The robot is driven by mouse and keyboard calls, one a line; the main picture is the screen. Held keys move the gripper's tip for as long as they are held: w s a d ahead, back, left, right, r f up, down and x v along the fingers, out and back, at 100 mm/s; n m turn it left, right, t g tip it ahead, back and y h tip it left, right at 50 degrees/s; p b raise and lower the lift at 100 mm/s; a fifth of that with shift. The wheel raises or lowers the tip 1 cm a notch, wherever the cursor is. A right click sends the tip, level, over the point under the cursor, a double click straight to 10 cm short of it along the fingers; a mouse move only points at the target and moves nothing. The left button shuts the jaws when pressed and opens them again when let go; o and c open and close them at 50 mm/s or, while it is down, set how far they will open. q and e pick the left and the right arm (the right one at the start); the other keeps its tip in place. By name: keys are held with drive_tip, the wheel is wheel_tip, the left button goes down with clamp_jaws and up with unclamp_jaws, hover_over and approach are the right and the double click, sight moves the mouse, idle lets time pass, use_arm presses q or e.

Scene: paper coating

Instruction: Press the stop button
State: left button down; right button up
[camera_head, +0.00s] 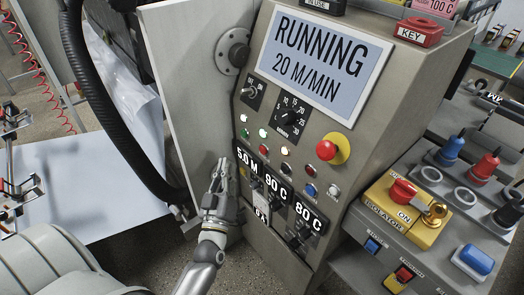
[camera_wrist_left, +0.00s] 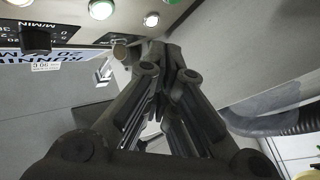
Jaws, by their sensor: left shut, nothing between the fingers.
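The display (camera_head: 320,66) reads "RUNNING 20 M/MIN". My left gripper (camera_head: 221,168) is shut and empty, pointing up at the panel's lower left edge, left of the "5.0 M" readout (camera_head: 247,161). In the left wrist view its fingers (camera_wrist_left: 162,55) are together near a green button (camera_wrist_left: 102,9). My right gripper is out of view.
A black knob (camera_head: 291,117) sits under the display. A yellow isolator box (camera_head: 408,211) with a red switch stands on the lower right console. A grey door (camera_head: 190,80) and a thick black hose (camera_head: 105,125) are left of the panel.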

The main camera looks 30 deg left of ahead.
sight(263, 150)
use_arm(q)
drive_tip(key=w+d+b, duration=0.1)
drive_tip(key=w+d, duration=0.2)
drive_tip(key=w, duration=0.4)
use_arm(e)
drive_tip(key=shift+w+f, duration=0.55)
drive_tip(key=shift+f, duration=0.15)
use_arm(q)
drive_tip(key=shift+w, duration=0.1)
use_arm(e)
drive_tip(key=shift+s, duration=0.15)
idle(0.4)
use_arm(q)
drive_tip(key=shift+w+d, duration=0.15)
drive_tip(key=shift+w, duration=0.25)
drive_tip(key=shift+w+d, duration=0.15)
drive_tip(key=shift+w, duration=0.2)
idle(0.6)
drive_tip(key=shift+s, duration=0.15)
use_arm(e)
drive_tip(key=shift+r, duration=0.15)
use_arm(q)
drive_tip(key=shift+s+a, duration=0.3)
drive_tip(key=shift+s, duration=0.3)
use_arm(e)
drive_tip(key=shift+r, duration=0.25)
